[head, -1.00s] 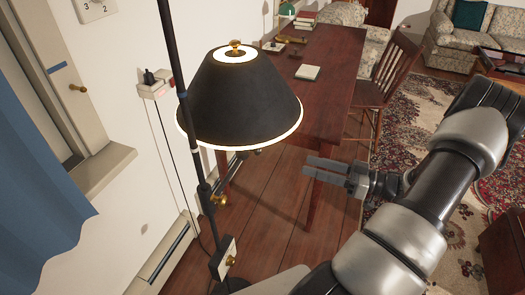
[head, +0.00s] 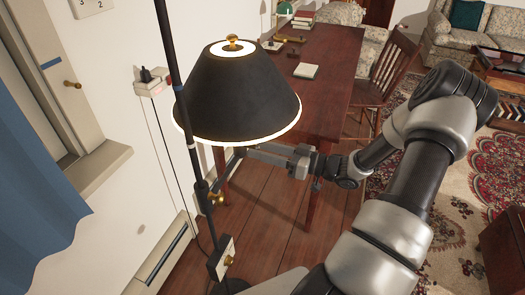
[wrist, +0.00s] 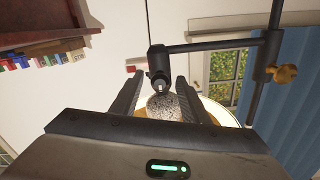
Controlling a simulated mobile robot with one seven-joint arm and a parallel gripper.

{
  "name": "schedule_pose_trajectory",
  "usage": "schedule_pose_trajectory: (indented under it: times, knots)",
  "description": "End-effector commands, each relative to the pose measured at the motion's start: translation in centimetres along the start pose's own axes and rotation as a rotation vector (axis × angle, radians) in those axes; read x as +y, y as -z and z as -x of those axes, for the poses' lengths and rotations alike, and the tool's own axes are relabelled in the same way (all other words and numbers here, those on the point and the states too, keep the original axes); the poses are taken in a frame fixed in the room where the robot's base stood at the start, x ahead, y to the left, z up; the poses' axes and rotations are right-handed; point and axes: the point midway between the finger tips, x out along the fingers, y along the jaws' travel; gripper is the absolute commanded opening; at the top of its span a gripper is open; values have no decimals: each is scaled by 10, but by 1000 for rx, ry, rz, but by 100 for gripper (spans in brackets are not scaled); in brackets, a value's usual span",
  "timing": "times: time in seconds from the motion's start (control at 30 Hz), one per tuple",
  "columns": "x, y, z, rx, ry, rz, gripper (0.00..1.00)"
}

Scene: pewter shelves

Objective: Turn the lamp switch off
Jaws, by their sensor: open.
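The floor lamp has a black shade (head: 238,95) with glowing rims, so it is lit. My gripper (head: 250,153) is just under the shade's lower edge, pointing left towards the pole (head: 176,70). The wrist view shows my gripper (wrist: 162,76) open, its fingers on either side of a dark lamp socket (wrist: 157,58) with a small pale tip. A speckled round part (wrist: 163,106) sits between the fingers, nearer the palm. I cannot tell whether the fingers touch either part.
A side arm joins the socket to the pole, which has a brass knob (wrist: 286,74). A small box with another brass knob (head: 229,260) is lower on the pole. A wooden table (head: 335,55) and chair (head: 393,75) stand behind. A blue curtain (head: 35,200) hangs left.

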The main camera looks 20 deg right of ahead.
Motion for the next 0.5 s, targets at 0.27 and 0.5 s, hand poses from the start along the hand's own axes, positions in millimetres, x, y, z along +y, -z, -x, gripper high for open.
schedule_pose_trajectory:
  times: [0.27, 0.5]
  knots:
    - [0, 0, 0, 0, 0, 0, 26]
    - [0, 0, 0, 0, 1, 1, 0]
